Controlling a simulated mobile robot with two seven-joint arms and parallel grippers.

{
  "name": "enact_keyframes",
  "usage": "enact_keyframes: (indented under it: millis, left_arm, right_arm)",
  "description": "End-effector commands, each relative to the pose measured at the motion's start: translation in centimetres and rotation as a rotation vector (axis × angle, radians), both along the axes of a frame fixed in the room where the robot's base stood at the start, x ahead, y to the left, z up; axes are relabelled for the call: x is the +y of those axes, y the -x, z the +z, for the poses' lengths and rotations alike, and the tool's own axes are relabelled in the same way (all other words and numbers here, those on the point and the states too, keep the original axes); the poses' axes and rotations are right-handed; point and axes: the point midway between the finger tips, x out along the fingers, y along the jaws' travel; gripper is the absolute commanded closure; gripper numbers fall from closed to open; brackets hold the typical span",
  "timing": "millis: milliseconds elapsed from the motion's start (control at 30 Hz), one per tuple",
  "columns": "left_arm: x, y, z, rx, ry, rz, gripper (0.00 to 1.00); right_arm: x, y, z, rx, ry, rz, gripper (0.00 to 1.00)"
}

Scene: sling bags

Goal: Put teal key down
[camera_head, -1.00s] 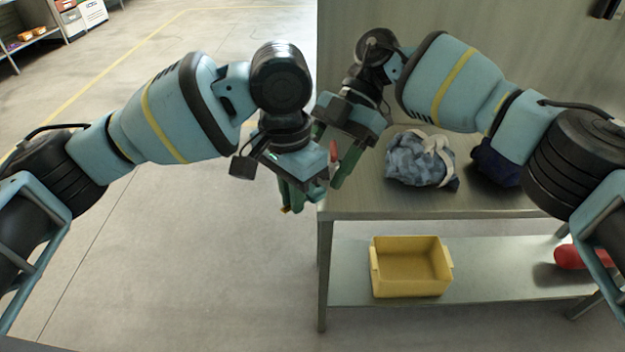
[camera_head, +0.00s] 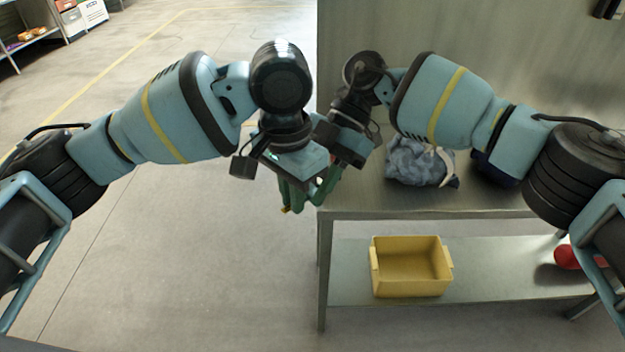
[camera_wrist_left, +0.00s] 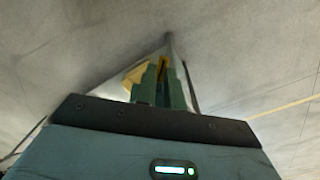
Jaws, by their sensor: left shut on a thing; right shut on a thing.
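I cannot make out a teal key in either view. My left gripper (camera_head: 292,196) points down in front of the table's left end, over the floor.
A blue patterned bag (camera_head: 412,164) with a pale strap lies on the metal table (camera_head: 375,196). A dark navy bag (camera_head: 482,168) lies partly behind my right arm. The lower shelf (camera_head: 490,270) holds an open, empty yellow bin (camera_head: 410,284) and a red thing (camera_head: 566,257).

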Motion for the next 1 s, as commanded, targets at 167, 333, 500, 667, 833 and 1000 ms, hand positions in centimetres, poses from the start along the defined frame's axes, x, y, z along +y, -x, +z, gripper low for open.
enact_keyframes:
  millis: [167, 333, 500, 667, 833, 1000]
  left_arm:
    - [0.0, 0.0, 0.0, -0.001, -0.001, 0.002, 0.76]
    - [0.0, 0.0, 0.0, -0.001, -0.001, 0.001, 0.65]
    - [0.0, 0.0, 0.0, -0.001, -0.001, 0.001, 0.65]
    - [0.0, -0.1, 0.9, -0.002, -0.001, 0.001, 0.65]
    - [0.1, -0.2, 3.8, -0.004, 0.001, 0.001, 0.65]
    - [0.2, -0.3, 7.3, -0.004, 0.001, 0.001, 0.65]
  right_arm:
    - [0.0, 0.0, 0.0, 0.000, 0.000, 0.001, 0.90]
    - [0.0, 0.0, 0.0, 0.000, 0.000, 0.001, 0.90]
    - [0.0, 0.0, 0.0, 0.000, 0.000, 0.001, 0.90]
    - [0.0, 0.0, 0.0, 0.000, 0.000, 0.001, 0.90]
    - [0.0, 0.0, 0.0, 0.000, 0.000, 0.001, 0.90]
    - [0.0, 0.0, 0.0, 0.000, 0.000, 0.001, 0.90]
